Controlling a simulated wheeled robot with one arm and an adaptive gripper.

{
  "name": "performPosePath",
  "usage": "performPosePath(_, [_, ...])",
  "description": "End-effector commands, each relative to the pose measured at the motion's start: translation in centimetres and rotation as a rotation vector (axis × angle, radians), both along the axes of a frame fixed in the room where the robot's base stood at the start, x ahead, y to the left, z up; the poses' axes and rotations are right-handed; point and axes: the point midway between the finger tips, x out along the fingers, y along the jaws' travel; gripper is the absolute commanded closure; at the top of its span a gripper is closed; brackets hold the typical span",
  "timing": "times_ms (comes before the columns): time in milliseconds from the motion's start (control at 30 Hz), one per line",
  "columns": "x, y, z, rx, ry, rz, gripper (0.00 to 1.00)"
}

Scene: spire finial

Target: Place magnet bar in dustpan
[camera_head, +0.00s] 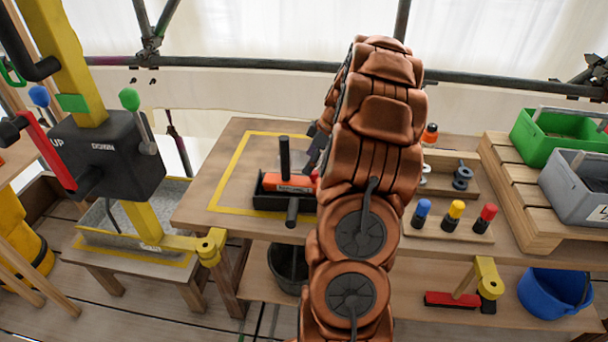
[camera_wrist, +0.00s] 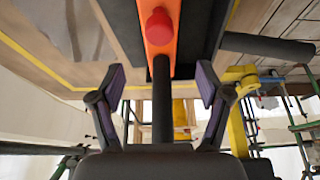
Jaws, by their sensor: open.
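The magnet bar (camera_head: 287,181) is an orange bar with a black upright handle. It lies within the black dustpan (camera_head: 268,201) on the table, and whether it rests on the floor of the pan is hard to tell. In the wrist view the orange bar (camera_wrist: 178,45) has a red knob, and the dark dustpan (camera_wrist: 205,35) surrounds it. My gripper (camera_wrist: 160,84) is open, with its two fingers on either side of the black handle and apart from it. In the head view my gripper (camera_head: 317,148) is partly hidden by my arm, just right of the handle.
A yellow tape outline (camera_head: 224,172) marks the table around the dustpan. Pegs in blue, yellow and red (camera_head: 456,210) stand to the right. Green (camera_head: 552,138) and grey (camera_head: 578,184) bins sit far right. A black lever box (camera_head: 108,158) stands left.

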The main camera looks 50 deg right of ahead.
Motion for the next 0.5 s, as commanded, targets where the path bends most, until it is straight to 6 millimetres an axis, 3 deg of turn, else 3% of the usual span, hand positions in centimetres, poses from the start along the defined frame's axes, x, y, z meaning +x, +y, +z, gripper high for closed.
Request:
performPosePath(200, [-0.5,-0.3,1.4,0.002,0.001,0.0,0.23])
performPosePath(500, [-0.6,-0.3,1.7,0.003,0.002,0.0,0.23])
